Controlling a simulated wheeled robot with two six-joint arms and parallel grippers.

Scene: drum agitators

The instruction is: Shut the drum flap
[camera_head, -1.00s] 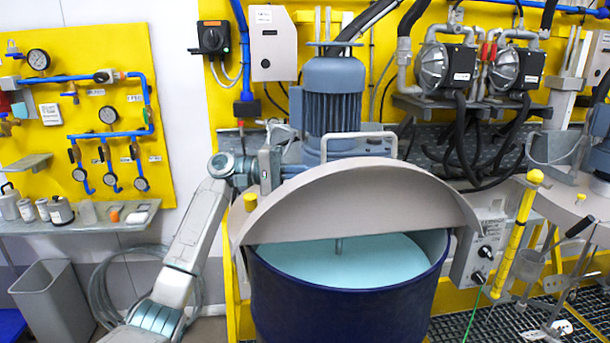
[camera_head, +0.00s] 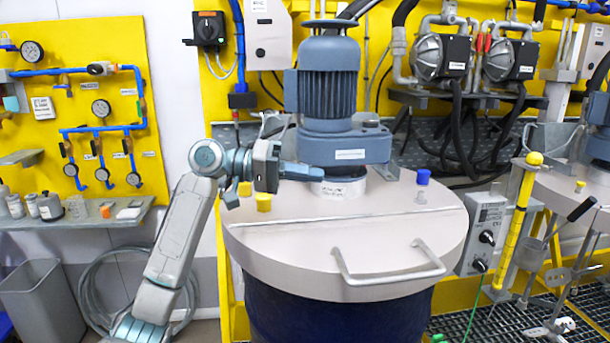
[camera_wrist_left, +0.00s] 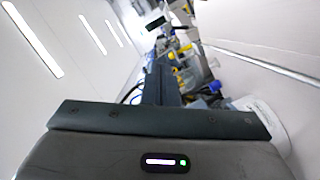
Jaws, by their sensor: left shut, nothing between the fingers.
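The drum flap (camera_head: 310,250) is the pale front half of the lid on the dark blue drum (camera_head: 335,315). It lies flat over the drum mouth, level with the rear half, and no gap shows at its rim. Its bar handle (camera_head: 395,280) is at the front right. The pale liquid inside is hidden. My left gripper (camera_head: 318,171) is shut and empty above the rear half of the lid, beside the base of the motor. It is behind the flap's seam and clear of the handle. Its dark fingers also show in the left wrist view (camera_wrist_left: 160,75). My right gripper is out of view.
The blue-grey motor (camera_head: 328,80) stands on the rear half of the lid, close to my left fingers. Yellow knobs (camera_head: 264,202) and a blue knob (camera_head: 423,177) stick up from the lid. A yellow post (camera_head: 515,225) stands at the right.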

